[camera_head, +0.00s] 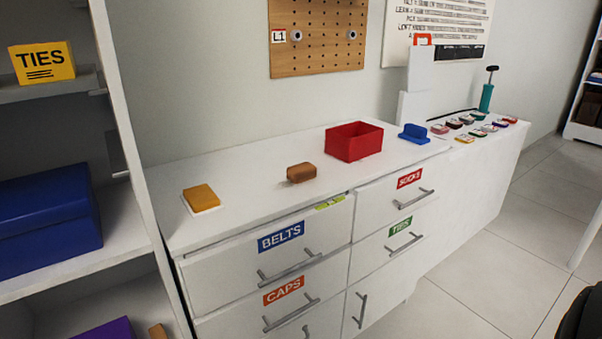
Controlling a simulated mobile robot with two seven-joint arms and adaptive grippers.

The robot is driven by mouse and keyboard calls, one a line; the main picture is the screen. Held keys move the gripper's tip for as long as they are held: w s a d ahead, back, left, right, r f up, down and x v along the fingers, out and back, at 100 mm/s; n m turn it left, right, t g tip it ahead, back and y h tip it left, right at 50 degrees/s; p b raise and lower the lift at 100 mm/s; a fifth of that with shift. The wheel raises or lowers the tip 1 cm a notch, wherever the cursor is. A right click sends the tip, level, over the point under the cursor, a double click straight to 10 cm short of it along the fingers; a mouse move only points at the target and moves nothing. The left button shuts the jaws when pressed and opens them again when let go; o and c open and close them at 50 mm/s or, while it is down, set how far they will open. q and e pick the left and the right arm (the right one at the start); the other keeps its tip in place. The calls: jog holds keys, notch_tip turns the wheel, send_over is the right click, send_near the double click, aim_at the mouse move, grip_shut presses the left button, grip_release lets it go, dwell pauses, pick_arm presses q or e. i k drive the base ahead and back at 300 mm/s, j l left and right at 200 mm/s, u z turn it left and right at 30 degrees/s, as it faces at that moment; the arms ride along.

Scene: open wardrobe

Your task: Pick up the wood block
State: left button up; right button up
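A brown block (301,172) with rounded edges, which looks like the wood block, lies on the white dresser top (245,177). A smaller light-brown piece (157,331) shows at the bottom left on the shelf, partly cut off by the frame. Neither of my grippers is in view.
A yellow block (201,198) on a white pad lies left of the brown block. A red open box (354,141) and a blue holder (414,133) stand right of it. Drawers with handles (289,266) are below. Shelves hold a blue box (47,220).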

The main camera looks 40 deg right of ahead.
aim_at(305, 171)
jog(key=i+l, duration=0.1)
jog(key=l, duration=0.7)
jog(key=i+l, duration=0.1)
jog(key=l, duration=1.5)
jog(key=i+u, duration=0.05)
jog(key=i, duration=0.05)
